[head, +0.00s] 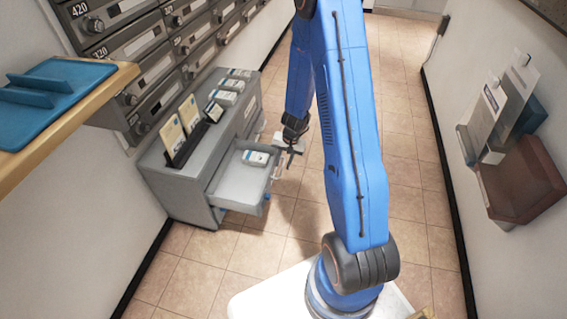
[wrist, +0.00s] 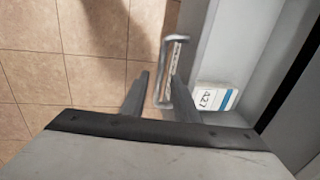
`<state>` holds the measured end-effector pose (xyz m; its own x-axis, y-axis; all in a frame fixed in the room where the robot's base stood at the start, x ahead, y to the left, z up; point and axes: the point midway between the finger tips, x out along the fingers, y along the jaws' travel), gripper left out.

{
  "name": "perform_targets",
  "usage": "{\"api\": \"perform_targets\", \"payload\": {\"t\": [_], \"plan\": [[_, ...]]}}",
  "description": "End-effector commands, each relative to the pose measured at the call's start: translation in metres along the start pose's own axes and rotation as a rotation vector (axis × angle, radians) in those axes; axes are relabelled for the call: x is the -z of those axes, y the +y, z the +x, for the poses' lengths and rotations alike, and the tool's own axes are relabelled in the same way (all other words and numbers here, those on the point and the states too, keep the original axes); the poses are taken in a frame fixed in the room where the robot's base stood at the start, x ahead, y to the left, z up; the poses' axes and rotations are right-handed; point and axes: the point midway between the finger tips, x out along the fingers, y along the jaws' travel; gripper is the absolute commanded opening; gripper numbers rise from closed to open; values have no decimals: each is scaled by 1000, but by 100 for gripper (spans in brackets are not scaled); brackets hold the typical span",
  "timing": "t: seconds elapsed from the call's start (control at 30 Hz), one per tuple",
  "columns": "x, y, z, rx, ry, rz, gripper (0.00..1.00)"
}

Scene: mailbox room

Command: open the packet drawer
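The packet drawer (head: 232,190) is a light grey drawer in the low grey cabinet (head: 178,190) under the mailboxes. It stands pulled out, with a white and blue packet (head: 256,158) inside. The packet, marked 427, also shows in the wrist view (wrist: 217,97). The drawer's pale bar handle (head: 276,172) is on its front. My gripper (head: 291,157) is at the drawer front, beside the handle. In the wrist view, my gripper's fingers (wrist: 161,78) are apart, with the handle (wrist: 166,62) between them. A gap shows on the left; contact on the right cannot be told.
Card holders (head: 185,136) and several small packets (head: 228,86) stand on the cabinet top. A wooden shelf with a blue tray (head: 60,92) is at the left. A brown wall holder (head: 522,188) hangs on the right wall. The tiled floor (head: 410,190) between is clear.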

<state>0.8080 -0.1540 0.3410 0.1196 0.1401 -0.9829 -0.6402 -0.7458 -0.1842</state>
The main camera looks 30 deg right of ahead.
Motion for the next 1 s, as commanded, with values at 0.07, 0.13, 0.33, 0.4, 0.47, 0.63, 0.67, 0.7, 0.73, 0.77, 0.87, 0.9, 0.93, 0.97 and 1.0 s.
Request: {"api": "perform_targets", "payload": {"t": [0.07, 0.13, 0.33, 0.4, 0.47, 0.63, 0.67, 0.7, 0.73, 0.77, 0.87, 0.9, 0.93, 0.97, 1.0], "plan": [[0, 0, 0, 0, 0, 0, 28], [0, 0, -1, 0, 1, 0, 28], [1, -1, -17, 2, 3, -2, 28], [1, -1, -28, 2, 3, -2, 28], [1, -1, -36, 2, 4, -1, 28], [1, 0, -63, 1, 4, 0, 28], [1, 0, -68, 2, 3, 0, 28], [1, 0, -74, 2, 4, -1, 28], [1, 0, -79, 2, 4, 0, 28], [1, 0, -84, 2, 3, -1, 28], [1, 0, -100, 2, 3, -1, 28], [1, 0, -106, 2, 4, 0, 28], [1, 0, -112, 2, 4, -1, 28], [1, 0, -116, 2, 3, -1, 28], [1, 0, -123, 1, 4, 0, 28]]}}
